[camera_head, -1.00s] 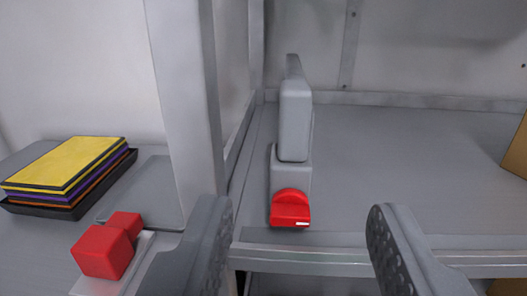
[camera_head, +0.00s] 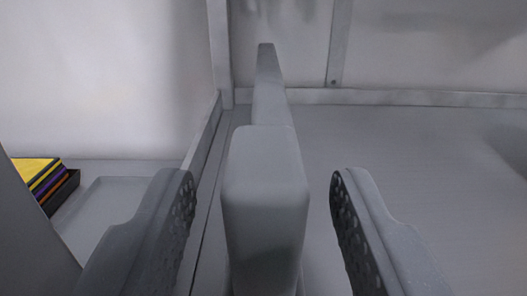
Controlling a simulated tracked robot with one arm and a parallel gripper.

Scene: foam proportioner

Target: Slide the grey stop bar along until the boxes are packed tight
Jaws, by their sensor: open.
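The grey stop bar (camera_head: 264,190) stands upright on the shelf near its left side, running back toward the rear wall. My gripper (camera_head: 264,190) is open, with one finger on each side of the bar's near end. A gap shows between each finger and the bar, so neither appears to touch it. The bar's lower front, with its red part, is out of view below. No boxes are in view.
The grey shelf (camera_head: 400,170) is clear to the right of the bar. A frame post (camera_head: 219,50) and a side rail (camera_head: 203,135) stand at the left. A stack of yellow, purple and orange pads in a black tray (camera_head: 62,192) lies at far left.

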